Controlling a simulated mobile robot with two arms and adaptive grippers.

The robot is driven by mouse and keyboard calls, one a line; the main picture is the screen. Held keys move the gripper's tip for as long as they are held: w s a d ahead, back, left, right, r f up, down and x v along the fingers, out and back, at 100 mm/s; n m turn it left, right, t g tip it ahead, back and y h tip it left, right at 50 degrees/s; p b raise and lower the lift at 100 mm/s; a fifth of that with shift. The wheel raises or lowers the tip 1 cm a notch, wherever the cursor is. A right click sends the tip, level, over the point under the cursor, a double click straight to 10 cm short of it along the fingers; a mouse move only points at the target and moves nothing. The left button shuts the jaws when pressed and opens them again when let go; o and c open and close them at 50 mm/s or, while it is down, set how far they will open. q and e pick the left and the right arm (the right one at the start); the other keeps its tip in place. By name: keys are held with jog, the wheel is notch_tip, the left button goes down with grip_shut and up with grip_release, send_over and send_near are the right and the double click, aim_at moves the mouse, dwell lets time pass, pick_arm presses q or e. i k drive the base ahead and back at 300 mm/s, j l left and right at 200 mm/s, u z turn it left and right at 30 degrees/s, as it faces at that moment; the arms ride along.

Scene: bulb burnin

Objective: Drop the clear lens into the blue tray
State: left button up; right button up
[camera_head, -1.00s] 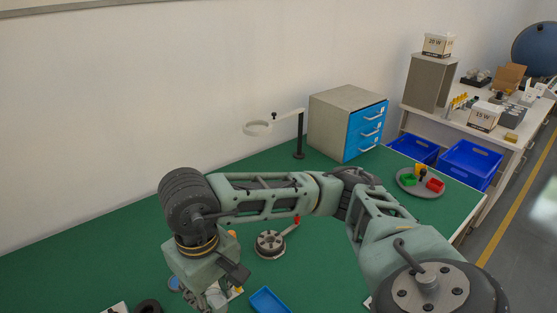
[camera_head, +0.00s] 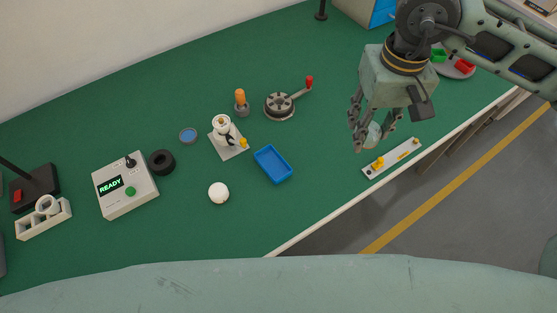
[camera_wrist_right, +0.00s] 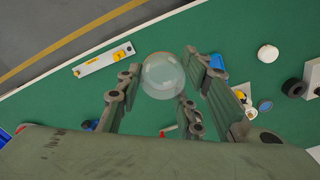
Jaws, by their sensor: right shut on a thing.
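My right gripper (camera_head: 371,148) points down at the right of the head view, above the table's front edge. It is shut on the clear lens (camera_head: 374,133), a see-through dome between its fingers. In the right wrist view the lens (camera_wrist_right: 163,76) sits between the fingertips (camera_wrist_right: 162,84). The blue tray (camera_head: 273,163) lies on the green table to the left of the gripper, and its inside looks empty. The lens is apart from the tray. My left gripper is not in view.
A white strip with yellow parts (camera_head: 392,158) lies near the table edge below the gripper. Around the tray are a white fixture (camera_head: 225,138), a white ball-like part (camera_head: 218,193) and a round device with a red-knobbed crank (camera_head: 280,105). A control box reading READY (camera_head: 125,185) stands left.

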aim_at(266, 161)
jog(key=i+l+u, duration=0.2)
jog(key=l, duration=0.45)
jog(key=l+u, duration=0.2)
jog(key=l, duration=0.5)
jog(key=u, duration=1.15)
jog(key=k+j, duration=0.05)
